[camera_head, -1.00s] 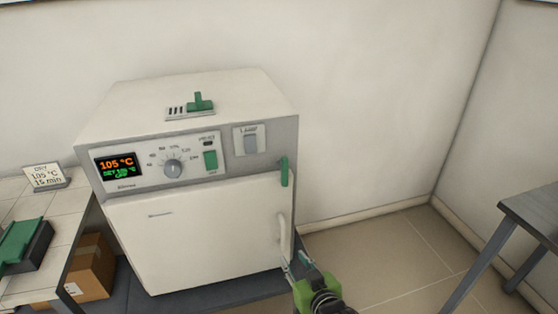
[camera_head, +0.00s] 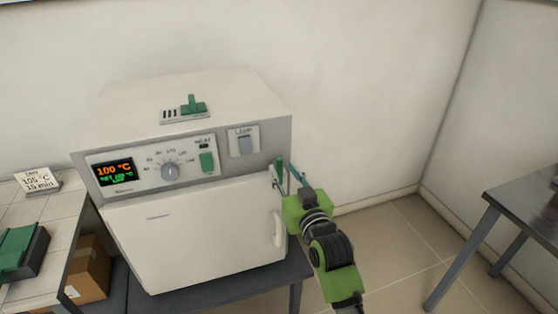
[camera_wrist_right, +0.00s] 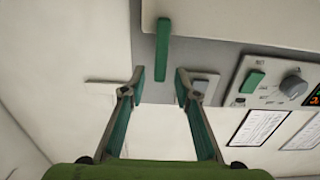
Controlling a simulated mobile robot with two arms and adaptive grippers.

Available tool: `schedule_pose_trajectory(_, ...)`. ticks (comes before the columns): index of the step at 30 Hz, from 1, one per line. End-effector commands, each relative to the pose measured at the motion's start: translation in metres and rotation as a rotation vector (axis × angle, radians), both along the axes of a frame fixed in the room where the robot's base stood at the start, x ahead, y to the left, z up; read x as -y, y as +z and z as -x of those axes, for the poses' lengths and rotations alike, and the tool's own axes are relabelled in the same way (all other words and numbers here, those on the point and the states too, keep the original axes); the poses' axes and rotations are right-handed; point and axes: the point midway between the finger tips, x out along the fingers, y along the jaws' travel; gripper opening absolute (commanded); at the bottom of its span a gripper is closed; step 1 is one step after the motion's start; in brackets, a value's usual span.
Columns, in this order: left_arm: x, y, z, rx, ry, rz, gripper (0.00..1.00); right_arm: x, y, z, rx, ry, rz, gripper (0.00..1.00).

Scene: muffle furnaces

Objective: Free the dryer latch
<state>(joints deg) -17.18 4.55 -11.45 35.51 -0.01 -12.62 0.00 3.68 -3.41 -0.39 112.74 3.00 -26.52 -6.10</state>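The dryer (camera_head: 225,88) is a white box with a closed door (camera_head: 190,235). Its latch (camera_head: 280,166) is an upright green bar at the upper right edge of the door. In the right wrist view the latch (camera_wrist_right: 163,45) appears whole, just beyond the fingertips and roughly in line with the gap between them. My left gripper is out of view.
A white door handle (camera_head: 279,230) is below my right gripper. The control panel (camera_head: 150,168) and lamp switch (camera_head: 245,146) are left of the latch. A tiled bench (camera_head: 55,220) is at left, a grey table (camera_head: 525,205) at right, with open floor between dryer and table.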

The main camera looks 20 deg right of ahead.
Motion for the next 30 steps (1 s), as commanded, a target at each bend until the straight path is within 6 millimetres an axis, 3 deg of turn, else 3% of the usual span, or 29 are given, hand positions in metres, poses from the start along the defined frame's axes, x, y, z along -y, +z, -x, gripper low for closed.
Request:
schedule_pose_trajectory(3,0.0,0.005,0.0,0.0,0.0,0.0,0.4,-0.001,0.002,-0.02,0.0,0.0,-0.001,0.29)
schedule_pose_trajectory(9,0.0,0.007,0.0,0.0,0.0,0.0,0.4,-0.002,0.0,-0.039,0.0,0.0,-0.001,0.29)
schedule_pose_trajectory(20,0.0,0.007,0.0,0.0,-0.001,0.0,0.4,-0.002,-0.001,-0.043,-0.001,0.0,-0.001,0.29)
schedule_pose_trajectory(24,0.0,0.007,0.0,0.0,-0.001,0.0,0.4,-0.002,-0.001,-0.043,-0.001,0.0,-0.001,0.0)
schedule_pose_trajectory(30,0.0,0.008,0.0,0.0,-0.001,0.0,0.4,-0.002,-0.001,-0.043,-0.001,0.0,-0.002,0.0)
